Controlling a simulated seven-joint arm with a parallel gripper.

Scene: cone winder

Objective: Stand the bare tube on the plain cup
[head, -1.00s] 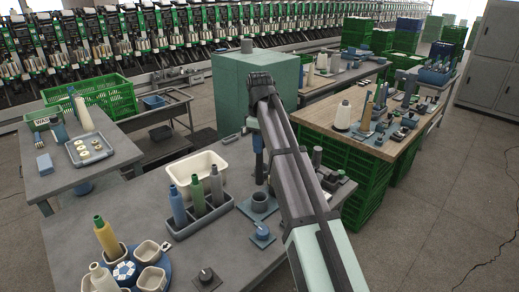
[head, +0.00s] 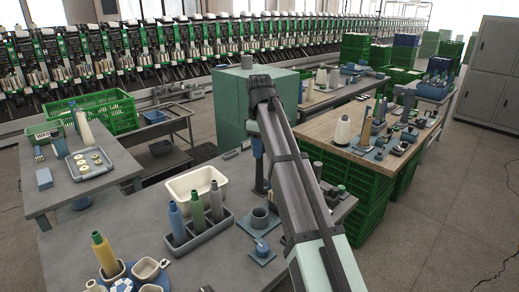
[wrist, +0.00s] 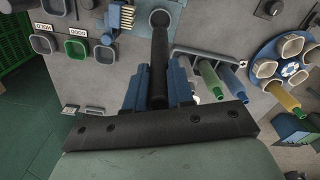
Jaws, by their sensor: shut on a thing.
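My gripper (wrist: 155,85) is shut on a dark, slim tube (wrist: 158,65) between its blue fingers. The tube points away from the wrist and ends near a round grey shape, which I cannot clearly tell from the tube's end. In the head view the same tube (head: 259,182) hangs upright below the blue fingers, partly beside my arm. Its lower end is close to the table. A plain grey cup (head: 260,217) stands on a square blue-grey base just in front of it. The tube appears behind the cup, not in it.
A grey rack (head: 205,236) with blue, green and grey tubes stands left of the cup. A cream bin (head: 196,182) is behind it. A blue knobbed block (head: 262,250) is in front of the cup.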

